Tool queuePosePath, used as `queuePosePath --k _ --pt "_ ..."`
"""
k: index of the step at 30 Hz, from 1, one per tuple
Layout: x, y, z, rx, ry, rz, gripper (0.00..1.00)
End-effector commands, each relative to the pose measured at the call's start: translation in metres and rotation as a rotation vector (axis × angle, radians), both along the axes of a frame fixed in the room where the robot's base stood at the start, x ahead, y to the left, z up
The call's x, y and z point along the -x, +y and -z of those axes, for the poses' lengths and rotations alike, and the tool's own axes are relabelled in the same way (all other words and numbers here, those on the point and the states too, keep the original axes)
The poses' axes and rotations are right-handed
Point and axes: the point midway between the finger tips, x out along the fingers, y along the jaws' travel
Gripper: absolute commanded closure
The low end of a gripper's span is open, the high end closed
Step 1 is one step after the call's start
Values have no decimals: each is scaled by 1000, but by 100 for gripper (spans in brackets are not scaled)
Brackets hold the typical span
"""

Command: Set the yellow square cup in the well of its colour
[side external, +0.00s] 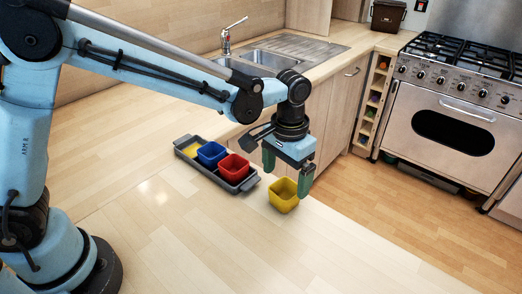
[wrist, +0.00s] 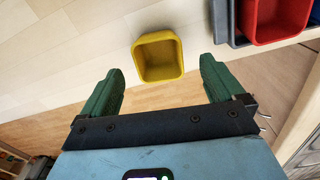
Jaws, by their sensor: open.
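The yellow square cup (side external: 284,195) stands upright and empty on the wooden counter, right of the grey tray (side external: 247,184). The tray has a yellow well (side external: 190,150) at its left end with nothing in it. My gripper (side external: 287,176) is open and empty above the yellow cup, fingers pointing down. Part of the tray (wrist: 226,22) shows at the upper right.
A blue cup (side external: 211,154) and a red cup (side external: 234,168) sit in the tray's other wells. The red cup also shows in the wrist view (wrist: 275,22). The counter's edge (side external: 345,226) runs close by the yellow cup. The counter left of the tray is clear.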

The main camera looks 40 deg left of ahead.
Motion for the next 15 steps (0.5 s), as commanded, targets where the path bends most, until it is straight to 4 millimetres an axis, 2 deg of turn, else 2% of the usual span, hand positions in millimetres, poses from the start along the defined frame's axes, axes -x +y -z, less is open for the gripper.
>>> queuePosePath --k 3,7,15 --pt "-1 -2 19 0 0 1 5" --pt "-1 -2 34 0 0 0 5" --pt "0 -2 41 0 0 0 5"
